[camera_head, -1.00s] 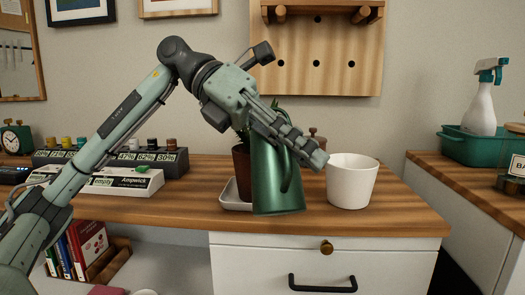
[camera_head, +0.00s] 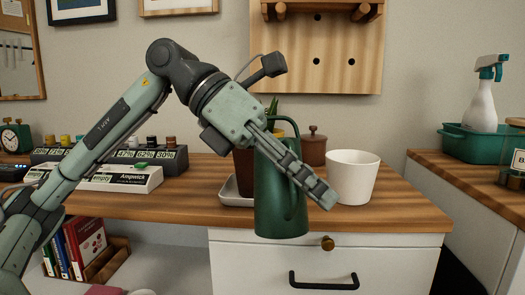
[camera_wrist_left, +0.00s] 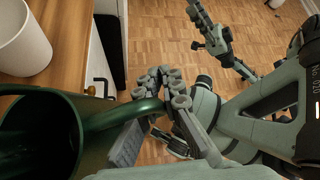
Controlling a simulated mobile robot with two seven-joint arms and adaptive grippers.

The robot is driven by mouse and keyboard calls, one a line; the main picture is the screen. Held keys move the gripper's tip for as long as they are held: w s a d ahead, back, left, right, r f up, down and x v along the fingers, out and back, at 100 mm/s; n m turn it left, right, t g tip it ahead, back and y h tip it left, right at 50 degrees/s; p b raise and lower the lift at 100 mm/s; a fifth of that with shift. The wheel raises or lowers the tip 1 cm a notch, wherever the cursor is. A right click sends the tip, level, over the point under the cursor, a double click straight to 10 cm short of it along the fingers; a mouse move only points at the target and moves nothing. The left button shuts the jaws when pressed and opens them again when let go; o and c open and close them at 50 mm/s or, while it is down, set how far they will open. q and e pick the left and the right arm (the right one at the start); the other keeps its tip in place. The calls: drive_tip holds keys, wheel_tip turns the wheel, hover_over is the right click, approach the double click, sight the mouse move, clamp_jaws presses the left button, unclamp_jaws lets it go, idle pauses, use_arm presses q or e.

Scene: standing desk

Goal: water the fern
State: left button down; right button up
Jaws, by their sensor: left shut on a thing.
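My left gripper (camera_head: 322,196) is shut on the handle of a dark green watering can (camera_head: 280,212). The can hangs nearly upright in front of the desk's edge; its open top and handle fill the lower left of the left wrist view (camera_wrist_left: 45,135). Behind the can stands a plant, apparently the fern, with green leaves (camera_head: 272,106) in a brown pot (camera_head: 243,172) on a white saucer (camera_head: 231,192). The can and gripper hide most of it. My right gripper (camera_wrist_left: 201,20) seems to show small over the floor in the left wrist view; its jaw state is unclear.
A white pot (camera_head: 352,178) stands on the wooden desk (camera_head: 390,212) to the right of the can. A lidded brown jar (camera_head: 314,150) is behind it. A white box (camera_head: 122,180) and a dark rack (camera_head: 172,162) are at left. A drawer knob (camera_head: 328,243) is below.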

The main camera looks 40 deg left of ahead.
use_arm(q)
drive_tip(key=shift+s+d+f+m+t+y+b, duration=0.15)
drive_tip(key=shift+s+d+f+m+t+y, duration=0.2)
drive_tip(key=shift+f, duration=0.5)
drive_tip(key=shift+s+d+f+m+t+y+b, duration=0.15)
drive_tip(key=shift+s+d+f+m+t+y, duration=0.2)
drive_tip(key=shift+f, duration=0.5)
drive_tip(key=shift+s+d+f+m+t+y+b, duration=0.2)
drive_tip(key=shift+f+y, duration=0.2)
drive_tip(key=shift+f, duration=0.45)
use_arm(e)
drive_tip(key=shift+s+d+r+t, duration=0.4)
drive_tip(key=shift+s+r+t, duration=0.3)
drive_tip(key=shift+r+t, duration=0.15)
use_arm(q)
drive_tip(key=shift+f, duration=0.1)
use_arm(e)
drive_tip(key=shift+f, duration=0.1)
